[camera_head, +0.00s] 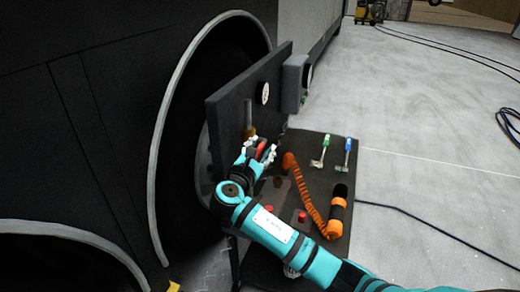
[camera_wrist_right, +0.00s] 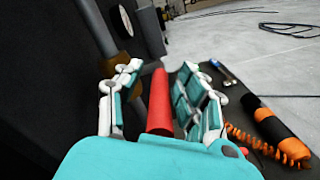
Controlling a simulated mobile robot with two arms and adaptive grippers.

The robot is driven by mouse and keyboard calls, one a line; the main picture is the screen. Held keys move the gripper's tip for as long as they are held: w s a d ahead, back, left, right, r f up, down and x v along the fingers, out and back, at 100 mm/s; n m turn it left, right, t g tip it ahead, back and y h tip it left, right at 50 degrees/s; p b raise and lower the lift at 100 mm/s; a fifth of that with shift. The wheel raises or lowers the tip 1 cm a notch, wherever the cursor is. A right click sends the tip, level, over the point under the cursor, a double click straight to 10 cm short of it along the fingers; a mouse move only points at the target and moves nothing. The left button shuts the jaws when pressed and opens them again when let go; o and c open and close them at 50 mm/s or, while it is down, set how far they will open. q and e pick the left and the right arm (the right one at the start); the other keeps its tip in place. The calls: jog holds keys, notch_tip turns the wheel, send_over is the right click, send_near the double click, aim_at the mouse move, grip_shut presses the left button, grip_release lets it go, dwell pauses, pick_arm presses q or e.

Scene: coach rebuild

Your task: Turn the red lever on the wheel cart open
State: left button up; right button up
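The red lever (camera_head: 261,147) is on the upright panel of the wheel cart (camera_head: 232,108), partly hidden by my right gripper in the head view. In the right wrist view the red lever (camera_wrist_right: 160,103) stands between the fingers of my right gripper (camera_wrist_right: 158,95), with its near end close to the palm. The fingers are spread on both sides of it, and a gap shows on the left side. The lever is closer to the right-hand fingers; I cannot tell whether they touch it. My right gripper (camera_head: 258,155) also shows in the head view. My left gripper is not in view.
The cart's dark shelf (camera_head: 318,150) holds an orange coiled hose with a black-and-orange handle (camera_head: 336,212), a green-handled tool (camera_head: 323,150), a blue-handled tool (camera_head: 347,151) and red knobs (camera_head: 302,215). A large wheel stands left of the panel. Open grey floor lies right, crossed by cables.

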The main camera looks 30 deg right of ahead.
grip_shut()
dwell(0.3)
dwell(0.3)
